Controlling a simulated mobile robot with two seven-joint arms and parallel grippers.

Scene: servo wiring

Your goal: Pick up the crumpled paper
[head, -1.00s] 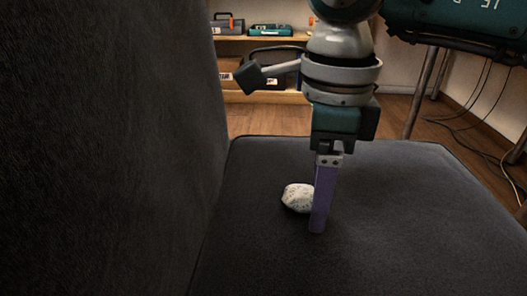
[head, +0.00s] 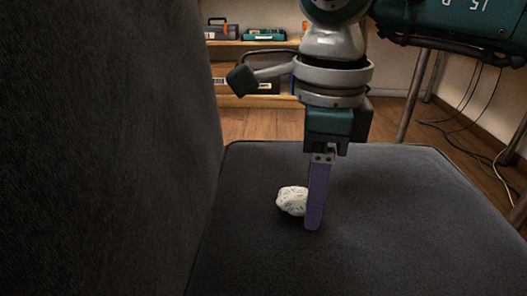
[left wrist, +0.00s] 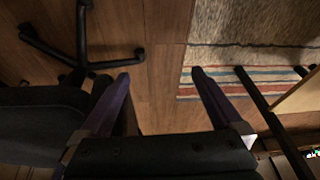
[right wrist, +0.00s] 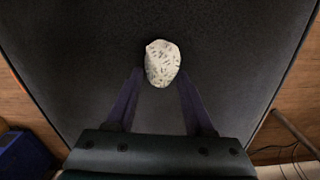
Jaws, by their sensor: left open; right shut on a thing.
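I cannot tell whether the paper is clear of the cushion. My left gripper (left wrist: 164,80) shows only in the left wrist view, open and empty above the floor.
The seat cushion (head: 390,220) is otherwise bare, with a tall dark backrest (head: 100,150) on the left. A shelf with tool cases (head: 264,35) stands behind. Cables (head: 470,125) lie on the floor at right. A striped rug (left wrist: 250,50) and chair legs (left wrist: 82,55) show under my left gripper.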

